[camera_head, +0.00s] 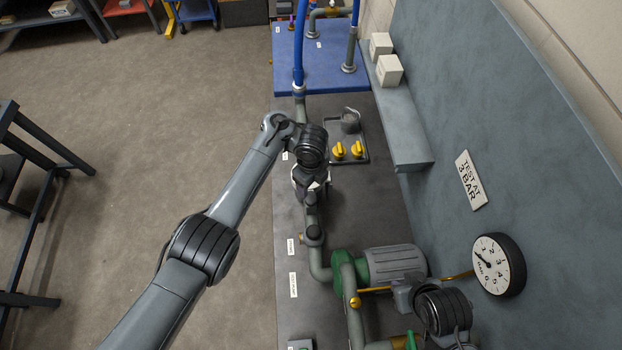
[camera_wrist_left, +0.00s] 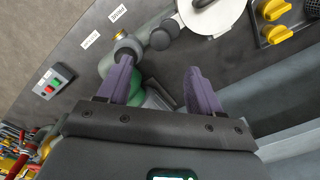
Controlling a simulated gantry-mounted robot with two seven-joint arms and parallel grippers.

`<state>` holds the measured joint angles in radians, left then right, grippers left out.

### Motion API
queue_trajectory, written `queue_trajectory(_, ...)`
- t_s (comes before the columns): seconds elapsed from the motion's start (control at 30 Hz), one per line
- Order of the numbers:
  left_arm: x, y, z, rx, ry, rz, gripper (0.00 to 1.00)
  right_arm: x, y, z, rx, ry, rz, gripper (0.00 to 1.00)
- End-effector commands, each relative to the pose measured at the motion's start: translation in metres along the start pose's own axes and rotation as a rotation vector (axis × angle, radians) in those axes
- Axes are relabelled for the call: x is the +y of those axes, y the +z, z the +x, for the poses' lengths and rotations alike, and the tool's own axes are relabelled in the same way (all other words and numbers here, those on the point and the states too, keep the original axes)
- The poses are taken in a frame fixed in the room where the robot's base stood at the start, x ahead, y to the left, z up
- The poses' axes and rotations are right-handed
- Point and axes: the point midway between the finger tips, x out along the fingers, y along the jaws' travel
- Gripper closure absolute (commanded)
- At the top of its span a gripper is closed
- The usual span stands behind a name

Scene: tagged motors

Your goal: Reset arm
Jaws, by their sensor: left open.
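My left arm comes in from the left in the head view, and its gripper (camera_head: 311,190) hangs over the grey pipework on the dark bench. The gripper is seen mostly from above, so its fingers are hard to make out there. In the left wrist view the two purple fingers (camera_wrist_left: 158,66) are apart with nothing held between them. Pipe fittings (camera_wrist_left: 126,46) and a green part (camera_wrist_left: 136,88) show beyond them. A green and grey motor (camera_head: 395,264) sits on the bench below the gripper in the head view. A black ribbed wrist, probably my right one, shows at the lower right; its fingers are not visible.
Yellow knobs (camera_head: 347,150) stand on a plate right of my left gripper. A gauge (camera_head: 498,264) and a "TEST AT 3 BAR" sign (camera_head: 470,180) are on the right panel. White boxes (camera_head: 389,71) sit on a shelf. Open floor (camera_head: 150,130) lies left of the bench.

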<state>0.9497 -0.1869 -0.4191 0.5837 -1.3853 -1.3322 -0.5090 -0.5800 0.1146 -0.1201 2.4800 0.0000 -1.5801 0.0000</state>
Motion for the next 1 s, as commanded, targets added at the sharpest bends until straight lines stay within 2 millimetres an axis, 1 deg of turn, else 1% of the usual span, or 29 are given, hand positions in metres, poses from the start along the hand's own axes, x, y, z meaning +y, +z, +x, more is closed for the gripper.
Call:
queue_trajectory(0.47,0.0,0.0,-0.002,0.0,0.0,-0.001,0.35,0.002,0.001,0.0,-0.002,0.007,-0.009,0.76)
queue_trajectory(0.57,0.001,-0.001,0.001,0.003,-0.006,-0.017,0.35,0.002,0.0,-0.001,-0.001,0.007,-0.009,0.76)
queue_trajectory(0.67,0.001,-0.004,0.009,0.008,-0.024,-0.068,0.35,0.002,0.0,-0.002,-0.001,0.007,-0.009,0.76)
queue_trajectory(0.77,0.004,-0.008,0.02,0.017,-0.06,-0.17,0.35,0.002,-0.001,-0.005,-0.001,0.006,-0.008,0.76)
queue_trajectory(0.87,0.013,-0.011,0.034,0.032,-0.107,-0.328,0.35,0.002,-0.002,-0.009,-0.001,0.005,-0.007,0.76)
queue_trajectory(0.97,0.032,-0.011,0.046,0.049,-0.153,-0.53,0.35,0.002,-0.004,-0.013,-0.001,0.004,-0.005,0.76)
queue_trajectory(1.0,0.042,-0.011,0.049,0.055,-0.17,-0.617,0.35,0.001,-0.004,-0.014,-0.001,0.003,-0.004,0.76)
